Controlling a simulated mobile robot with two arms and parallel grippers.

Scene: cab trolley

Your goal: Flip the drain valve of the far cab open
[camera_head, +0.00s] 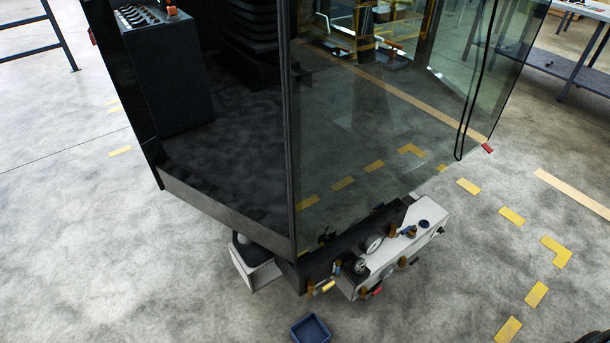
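One cab (240,150) with a dark floor and tall glass panels fills the middle of the view. At its lower front corner is a light grey block (428,212) with several brass-coloured fittings and knobs. A small lever with a yellow handle (328,287) sticks out at the block's left end. A lever with a red end (376,292) shows low on its front side. I cannot tell which of these is the drain valve, or whether it is open. Neither of my grippers is in view.
A small blue tray (311,330) lies on the floor just below the block. Yellow floor markings (511,216) run along the right. A table (565,67) stands at the upper right and a dark metal frame (60,35) at the upper left.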

